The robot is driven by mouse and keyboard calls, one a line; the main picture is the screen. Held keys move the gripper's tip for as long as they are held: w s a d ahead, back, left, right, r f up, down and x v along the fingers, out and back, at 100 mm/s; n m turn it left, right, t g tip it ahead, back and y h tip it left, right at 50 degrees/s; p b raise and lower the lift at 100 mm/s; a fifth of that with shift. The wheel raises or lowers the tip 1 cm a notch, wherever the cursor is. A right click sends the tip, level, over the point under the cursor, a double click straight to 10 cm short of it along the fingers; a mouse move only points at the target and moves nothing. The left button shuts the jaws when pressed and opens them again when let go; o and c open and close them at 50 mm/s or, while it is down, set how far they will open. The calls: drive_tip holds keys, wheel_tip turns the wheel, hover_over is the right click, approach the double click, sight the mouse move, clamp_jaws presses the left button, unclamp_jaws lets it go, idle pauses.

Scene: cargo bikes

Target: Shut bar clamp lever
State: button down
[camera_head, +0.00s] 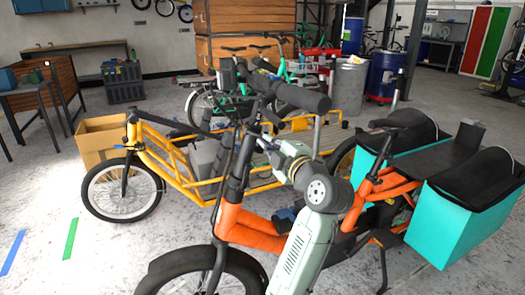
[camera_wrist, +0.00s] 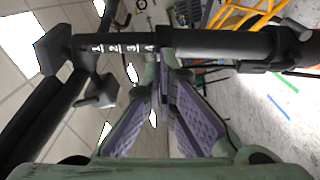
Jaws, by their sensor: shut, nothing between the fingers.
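The orange cargo bike (camera_head: 250,228) stands in front, with its black handlebar and stem (camera_head: 240,160) upright. In the wrist view the black stem (camera_wrist: 225,43) runs across the top, with a section numbered 1 to 4 at its left. A dark lever-like part (camera_wrist: 238,68) lies close along the stem's lower side; I cannot tell for sure whether it is the clamp lever or how far it is closed. My gripper (camera_wrist: 163,72), with purple pads, is shut and empty, its tips close to the stem by the numbers. Contact is unclear. In the head view my wrist partly hides the stem.
A black handlebar part (camera_wrist: 98,92) juts out left of my fingers. A yellow cargo bike (camera_head: 172,160) stands close behind. Teal side bags (camera_head: 462,222) hang at the orange bike's rear. Open floor (camera_head: 110,250) lies at the front left.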

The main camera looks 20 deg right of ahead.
drive_tip(key=shift+w+d+f+n+y+b, duration=0.25)
drive_tip(key=shift+w+d+b, duration=0.1)
drive_tip(key=shift+d+b, duration=0.3)
drive_tip(key=shift+w+d+f+n+y+b, duration=0.15)
drive_tip(key=shift+w+d+y+b, duration=0.2)
drive_tip(key=shift+b, duration=0.4)
drive_tip(key=shift+d, duration=0.1)
